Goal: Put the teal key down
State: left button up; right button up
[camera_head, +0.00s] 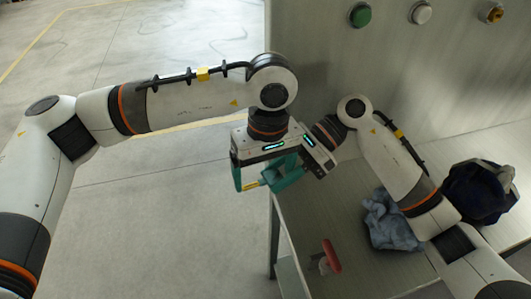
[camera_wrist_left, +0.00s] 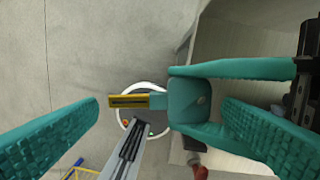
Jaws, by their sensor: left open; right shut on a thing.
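The teal key (camera_wrist_left: 157,101) has a yellow end with a dark slot. It sticks out to the left from my right gripper (camera_wrist_left: 195,101), whose teal fingers are shut on it. In the head view its yellow end (camera_head: 250,186) shows low between the grippers. My left gripper (camera_wrist_left: 160,106) is open, with one teal finger on each side of the key in the wrist view. I cannot tell whether either finger touches it. The rest of the key is hidden in the right fingers. The key is held in the air, left of the bench (camera_head: 305,225).
On the bench lie a red-handled thing (camera_head: 331,256), a crumpled blue cloth (camera_head: 388,222) and a dark blue bag (camera_head: 478,190), partly behind my right arm. Open floor lies left.

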pick_arm(q)
jog(key=shift+f, duration=0.45)
jog(key=shift+c, duration=0.2)
jog(key=c, duration=0.6)
jog(key=shift+c, duration=0.4)
pick_arm(e)
jog(key=o, duration=1.1)
